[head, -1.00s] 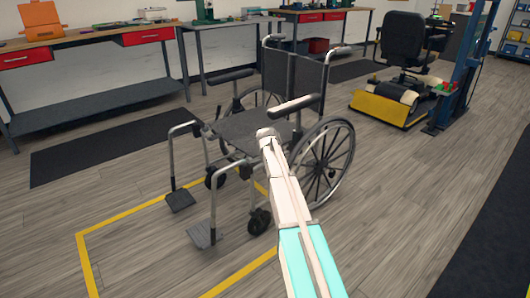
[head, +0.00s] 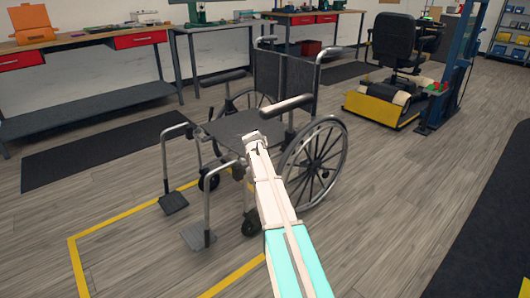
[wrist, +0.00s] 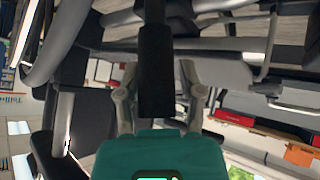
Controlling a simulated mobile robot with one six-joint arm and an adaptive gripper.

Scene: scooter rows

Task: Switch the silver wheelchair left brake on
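The silver wheelchair (head: 252,122) stands in the middle of the head view, with a black seat and back, and its footrests point to the lower left. Its left big wheel (head: 314,162) is on the near right side. My gripper (head: 252,140) is beside the front of that side, below the armrest (head: 287,104). In the wrist view, a black grip (wrist: 156,72), which looks like the left brake lever's handle, lies between my gripper's two spread fingers (wrist: 158,98). A narrow gap shows on each side of it. The brake's setting cannot be made out.
Workbenches with red drawers (head: 140,40) line the back wall. Yellow floor tape (head: 120,227) runs around the wheelchair's front.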

